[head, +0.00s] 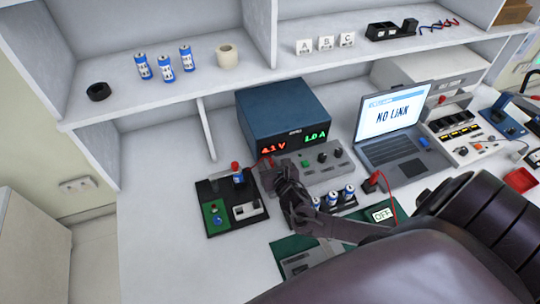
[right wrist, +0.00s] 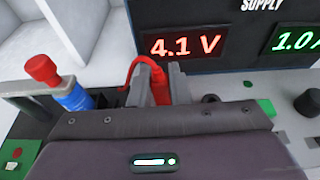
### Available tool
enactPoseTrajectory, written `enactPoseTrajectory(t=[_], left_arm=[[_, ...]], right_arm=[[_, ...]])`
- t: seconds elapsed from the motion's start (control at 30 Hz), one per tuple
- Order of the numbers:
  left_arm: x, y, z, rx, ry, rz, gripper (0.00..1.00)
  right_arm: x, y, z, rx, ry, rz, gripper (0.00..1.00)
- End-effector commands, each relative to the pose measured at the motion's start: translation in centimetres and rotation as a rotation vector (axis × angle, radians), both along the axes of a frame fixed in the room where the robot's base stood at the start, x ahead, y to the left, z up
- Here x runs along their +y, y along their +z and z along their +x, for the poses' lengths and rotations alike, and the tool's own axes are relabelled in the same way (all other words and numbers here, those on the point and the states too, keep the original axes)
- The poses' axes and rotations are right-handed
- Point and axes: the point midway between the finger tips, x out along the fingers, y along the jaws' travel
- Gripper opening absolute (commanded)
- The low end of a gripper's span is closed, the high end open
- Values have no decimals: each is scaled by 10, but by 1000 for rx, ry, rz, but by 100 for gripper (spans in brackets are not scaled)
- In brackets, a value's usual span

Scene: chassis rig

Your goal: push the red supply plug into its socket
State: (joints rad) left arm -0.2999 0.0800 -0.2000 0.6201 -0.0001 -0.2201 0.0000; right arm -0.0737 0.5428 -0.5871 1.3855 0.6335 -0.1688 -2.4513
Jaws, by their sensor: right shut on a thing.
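The red supply plug (right wrist: 160,88) stands between the two grey fingers of my right gripper (right wrist: 161,82) in the right wrist view, with a red lead curling off its top to the left. My right gripper is shut on it. In the head view my right gripper (head: 283,172) is at the front left of the power supply (head: 285,108), over the grey panel (head: 325,170). The socket is hidden behind the gripper, so I cannot tell how the plug sits to it. My left gripper is not in view.
The supply's display reads 4.1 V and 1.0 A. A dark board (head: 215,222) with a red-topped blue cell stands close left. Blue-and-white cells (head: 332,198) in a holder and another red plug (head: 371,181) are to the right. A laptop (head: 395,130) reads NO LINK.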

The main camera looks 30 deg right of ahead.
Motion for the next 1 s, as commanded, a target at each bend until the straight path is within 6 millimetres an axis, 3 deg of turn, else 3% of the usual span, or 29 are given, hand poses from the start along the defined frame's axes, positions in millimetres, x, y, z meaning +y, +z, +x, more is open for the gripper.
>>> enactPoseTrajectory(t=[1.0], left_arm=[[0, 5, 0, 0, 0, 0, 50]], right_arm=[[-9, 3, 2, -21, -7, 50, 0]])
